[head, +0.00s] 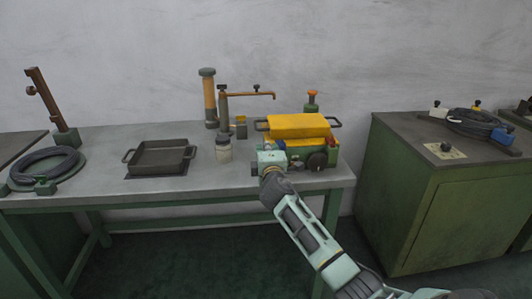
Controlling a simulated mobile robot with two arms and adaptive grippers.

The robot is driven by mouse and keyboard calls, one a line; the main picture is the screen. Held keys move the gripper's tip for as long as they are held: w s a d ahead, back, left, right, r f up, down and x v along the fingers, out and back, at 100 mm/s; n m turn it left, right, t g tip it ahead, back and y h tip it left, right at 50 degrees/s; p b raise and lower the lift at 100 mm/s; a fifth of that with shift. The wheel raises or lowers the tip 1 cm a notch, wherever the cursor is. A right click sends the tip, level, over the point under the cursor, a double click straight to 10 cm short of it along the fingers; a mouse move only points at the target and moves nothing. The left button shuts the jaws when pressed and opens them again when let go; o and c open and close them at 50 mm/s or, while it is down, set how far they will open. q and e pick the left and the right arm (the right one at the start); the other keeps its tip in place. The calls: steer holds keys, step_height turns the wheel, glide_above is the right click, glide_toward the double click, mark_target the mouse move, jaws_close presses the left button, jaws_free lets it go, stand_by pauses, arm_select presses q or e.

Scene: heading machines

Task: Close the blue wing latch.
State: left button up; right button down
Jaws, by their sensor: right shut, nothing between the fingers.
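I cannot make out a blue wing latch for certain. A green machine with a yellow top (298,126) stands at the right end of the bench, with a dark round knob (317,161) on its front. My right gripper (268,154) is shut and empty at the machine's front left corner and hides part of it. I cannot tell whether it touches the machine. My left gripper is not in view.

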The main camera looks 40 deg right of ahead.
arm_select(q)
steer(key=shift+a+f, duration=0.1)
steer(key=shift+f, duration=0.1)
arm_select(e)
steer(key=shift+w+d, duration=0.4)
steer(key=shift+d, duration=0.15)
steer(key=shift+f, duration=0.1)
